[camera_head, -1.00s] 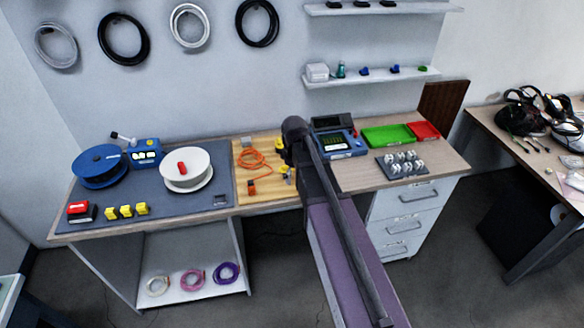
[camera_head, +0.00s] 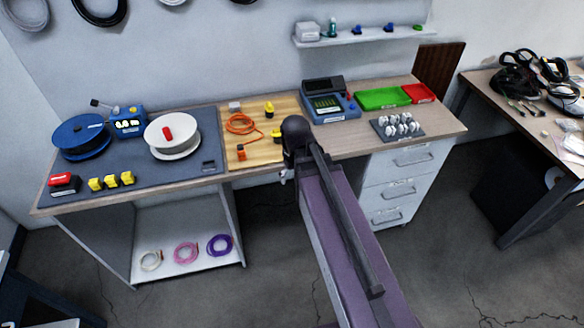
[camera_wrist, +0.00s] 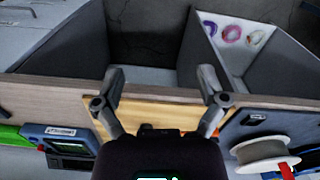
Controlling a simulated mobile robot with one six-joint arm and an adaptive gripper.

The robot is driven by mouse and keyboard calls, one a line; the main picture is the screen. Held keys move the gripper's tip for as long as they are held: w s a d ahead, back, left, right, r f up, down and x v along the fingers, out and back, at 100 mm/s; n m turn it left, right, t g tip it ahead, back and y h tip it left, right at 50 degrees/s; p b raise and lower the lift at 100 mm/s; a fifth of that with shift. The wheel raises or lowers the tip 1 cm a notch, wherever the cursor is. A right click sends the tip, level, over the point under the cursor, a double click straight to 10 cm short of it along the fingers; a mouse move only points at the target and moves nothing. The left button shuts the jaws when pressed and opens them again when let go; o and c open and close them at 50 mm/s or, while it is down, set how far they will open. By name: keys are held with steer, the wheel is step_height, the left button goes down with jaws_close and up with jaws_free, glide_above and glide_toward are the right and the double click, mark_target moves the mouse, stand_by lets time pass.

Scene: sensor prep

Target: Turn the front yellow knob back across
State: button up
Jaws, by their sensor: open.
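Two yellow knobs stand on the light wooden board (camera_head: 250,155) in the head view. The front yellow knob (camera_head: 276,134) is just left of my dark wrist and partly covered by it; how its handle points is too small to tell. The back yellow knob (camera_head: 269,108) stands behind it. My gripper (camera_wrist: 162,78) is open and empty in the wrist view, its fingers spread before the table's front edge. In the head view my arm mostly hides it. The wrist view shows only the board's front strip (camera_wrist: 150,112); my gripper's body hides the knobs there.
An orange cable (camera_head: 240,124) lies left of the knobs. A blue instrument (camera_head: 328,104) stands to the right, beside a green tray (camera_head: 383,98). A white spool (camera_head: 172,146) is on the grey mat at left. Open floor lies before the table.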

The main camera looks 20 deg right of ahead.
steer(key=shift+s+f+m+b, duration=0.25)
steer(key=shift+s+m, duration=0.1)
steer(key=shift+s, duration=0.2)
steer(key=shift+s+f+m+b, duration=0.1)
steer(key=shift+s+f+m, duration=0.2)
steer(key=shift+s, duration=0.25)
steer(key=shift+s+f+m+b, duration=0.25)
steer(key=shift+s+m, duration=0.1)
steer(key=shift+s, duration=0.2)
steer(key=shift+w, duration=0.1)
